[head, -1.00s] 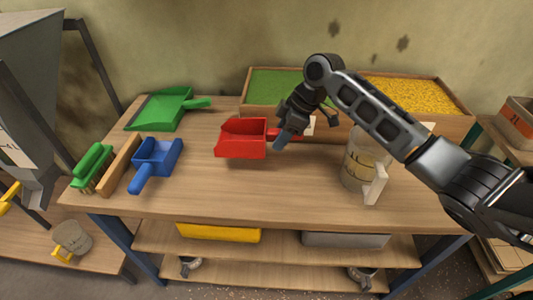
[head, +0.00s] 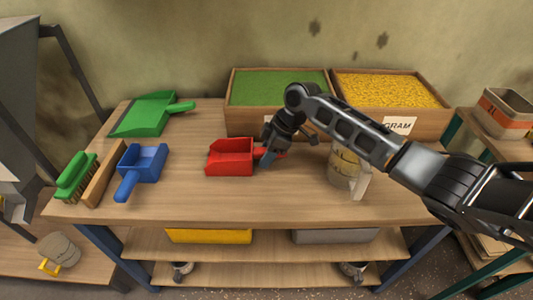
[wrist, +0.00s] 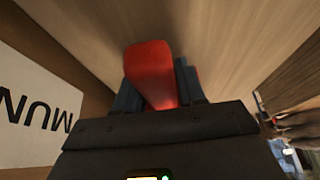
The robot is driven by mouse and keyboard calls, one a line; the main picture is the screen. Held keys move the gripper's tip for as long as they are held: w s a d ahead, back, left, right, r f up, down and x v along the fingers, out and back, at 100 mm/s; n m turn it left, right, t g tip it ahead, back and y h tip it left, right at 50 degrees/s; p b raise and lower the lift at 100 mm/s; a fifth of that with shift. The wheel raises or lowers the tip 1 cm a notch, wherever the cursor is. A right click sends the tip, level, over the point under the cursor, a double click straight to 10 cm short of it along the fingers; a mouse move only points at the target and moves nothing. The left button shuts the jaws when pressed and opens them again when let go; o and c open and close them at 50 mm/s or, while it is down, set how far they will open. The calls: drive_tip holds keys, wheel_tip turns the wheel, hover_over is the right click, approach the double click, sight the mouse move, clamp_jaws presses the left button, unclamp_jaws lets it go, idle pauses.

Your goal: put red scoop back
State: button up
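The red scoop (head: 230,158) is upright at the middle of the tabletop, its open tray to the left and its handle to the right. It sits at or very near the wood; I cannot tell whether it touches. My gripper (head: 269,156) is at the handle, with its fingers on either side. In the wrist view the red handle (wrist: 150,72) lies between the two dark fingers, with no clear gap, so the gripper looks shut on it. The fingers hide part of the handle.
A blue scoop (head: 142,165), a green-topped brush (head: 77,176) and a green dustpan (head: 150,114) lie to the left. Boxes of green (head: 278,88) and yellow grain (head: 388,90) stand behind my gripper. A measuring jug (head: 344,170) stands close right. The table front is clear.

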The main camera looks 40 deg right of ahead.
drive_tip(key=o, duration=0.4)
drive_tip(key=v, duration=1.2)
drive_tip(key=shift+r+b, duration=0.2)
drive_tip(key=shift+b, duration=0.15)
